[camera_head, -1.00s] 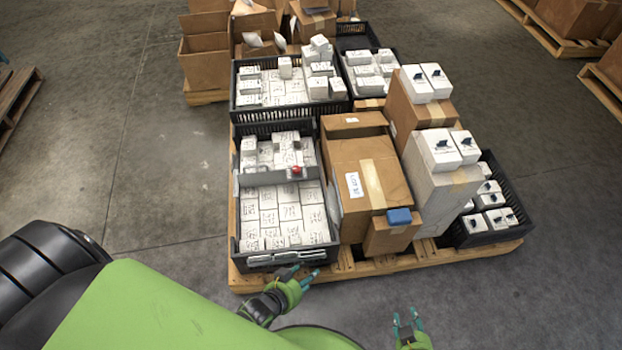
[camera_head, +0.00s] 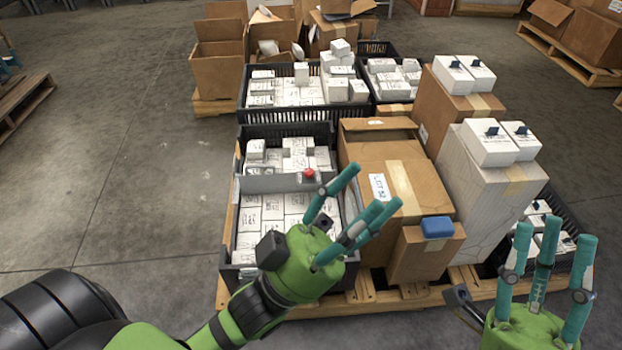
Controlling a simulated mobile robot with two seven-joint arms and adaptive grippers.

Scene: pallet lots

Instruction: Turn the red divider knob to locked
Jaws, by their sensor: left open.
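The red divider knob (camera_head: 309,174) sits on the grey divider (camera_head: 270,184) that crosses the near black crate (camera_head: 241,150), towards its right end. Whether the knob is at locked is too small to tell. My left gripper (camera_head: 352,215) is open and empty, its teal fingers spread over the front right of this crate. My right gripper (camera_head: 545,250) is open and empty at the lower right, fingers pointing up.
The crate holds white boxes (camera_head: 265,215) on both sides of the divider. A taped cardboard box (camera_head: 400,165) stands directly right, with a small box (camera_head: 428,252) bearing a blue item (camera_head: 437,227) before it. A wooden pallet (camera_head: 405,298) carries everything.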

